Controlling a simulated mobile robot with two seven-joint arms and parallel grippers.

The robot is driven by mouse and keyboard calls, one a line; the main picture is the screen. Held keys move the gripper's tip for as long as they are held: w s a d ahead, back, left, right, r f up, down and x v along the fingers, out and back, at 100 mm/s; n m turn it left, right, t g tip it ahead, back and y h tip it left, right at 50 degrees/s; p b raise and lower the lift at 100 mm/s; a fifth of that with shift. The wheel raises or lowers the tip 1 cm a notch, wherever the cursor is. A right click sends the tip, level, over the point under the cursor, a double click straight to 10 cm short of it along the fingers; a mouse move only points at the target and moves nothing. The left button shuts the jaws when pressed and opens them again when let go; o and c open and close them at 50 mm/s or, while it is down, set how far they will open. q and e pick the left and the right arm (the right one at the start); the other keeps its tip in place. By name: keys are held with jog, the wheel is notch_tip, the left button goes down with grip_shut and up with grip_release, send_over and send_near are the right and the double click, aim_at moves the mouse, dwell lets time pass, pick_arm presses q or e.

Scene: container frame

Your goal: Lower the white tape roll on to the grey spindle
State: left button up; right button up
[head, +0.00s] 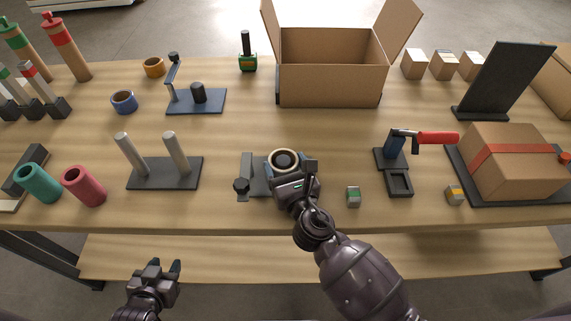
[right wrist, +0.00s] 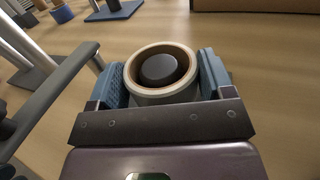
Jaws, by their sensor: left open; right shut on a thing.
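The white tape roll (head: 271,161) has a brown inner core and is at the middle front of the table, also in the right wrist view (right wrist: 160,99). My right gripper (right wrist: 161,84) is shut on it, one blue-grey finger on each side. The dark grey spindle (head: 283,160) shows inside the roll's hole, also in the right wrist view (right wrist: 160,68). The roll surrounds the spindle's top; how far down it sits is hidden. The spindle's stand (head: 260,188) is mostly covered. My left gripper (head: 166,266) is open and empty, low in front of the table.
A grey lever arm with a knob (head: 242,184) stands just left of the roll, close to my right gripper. A two-post rack (head: 165,174) is further left. A small grey-green block (head: 353,196) lies to the right. An open carton (head: 331,85) stands behind.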

jog(key=o, duration=0.9)
jog(key=v, duration=1)
jog(key=shift+s, duration=0.1)
jog(key=shift+s+d, duration=0.1)
jog(key=shift+s, duration=0.15)
jog(key=shift+s, duration=0.1)
